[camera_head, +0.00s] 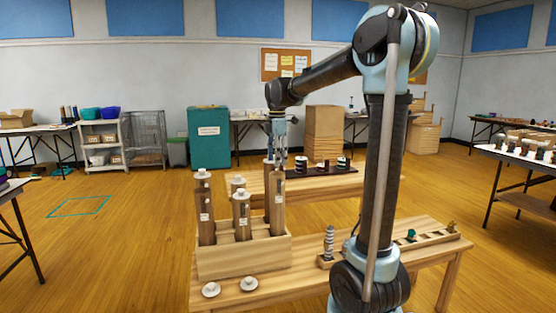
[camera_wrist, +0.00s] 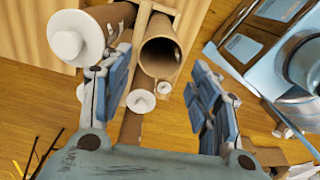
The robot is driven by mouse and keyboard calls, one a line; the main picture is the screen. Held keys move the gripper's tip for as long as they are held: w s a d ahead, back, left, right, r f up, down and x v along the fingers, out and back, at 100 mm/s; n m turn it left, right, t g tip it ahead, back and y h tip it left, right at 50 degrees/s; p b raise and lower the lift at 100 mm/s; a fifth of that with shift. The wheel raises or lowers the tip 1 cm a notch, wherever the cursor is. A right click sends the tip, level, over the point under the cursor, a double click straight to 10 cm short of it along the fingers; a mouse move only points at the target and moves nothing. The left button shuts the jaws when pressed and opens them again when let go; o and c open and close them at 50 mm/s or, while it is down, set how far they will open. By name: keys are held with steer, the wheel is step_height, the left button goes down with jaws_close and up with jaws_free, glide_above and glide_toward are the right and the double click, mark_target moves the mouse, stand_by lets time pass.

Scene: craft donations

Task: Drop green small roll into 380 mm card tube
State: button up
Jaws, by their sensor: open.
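My gripper (camera_head: 280,148) hangs open and pointing down above an uncapped brown card tube (camera_head: 278,208) at the right end of a wooden rack. In the wrist view the fingers of my gripper (camera_wrist: 160,75) are spread wide with nothing visible between them. The open mouth of a card tube (camera_wrist: 160,55) shows beyond the fingertips, and I see no green inside it. The tube's length cannot be read. I cannot identify the green small roll for sure; a small green thing (camera_head: 411,235) sits in a tray at the right of the near table.
The wooden rack (camera_head: 240,262) holds several tubes with white caps (camera_head: 203,173). Two loose white caps (camera_head: 249,284) lie on the near table (camera_head: 300,285). A grey ringed stack (camera_head: 329,243) stands near my arm. A second table (camera_head: 330,187) carries a dark tray with rolls.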

step_height(320, 180, up, 12)
stand_by(0.6)
steer(key=shift+w+f, duration=0.1)
steer(key=s+d+f+m+t, duration=0.1)
steer(key=s+d+f+m, duration=0.8)
steer(key=s, duration=0.3)
steer(key=s+d+f+m+t, duration=0.1)
steer(key=s+d+f+m, duration=0.6)
steer(key=s+d+f, duration=0.35)
steer(key=s+d+f+m, duration=0.2)
steer(key=s+f+m, duration=0.4)
steer(key=s+f, duration=0.3)
step_height(320, 180, down, 4)
steer(key=shift+s+d+f, duration=0.15)
steer(key=shift+s+f, duration=0.05)
steer(key=shift+s, duration=0.1)
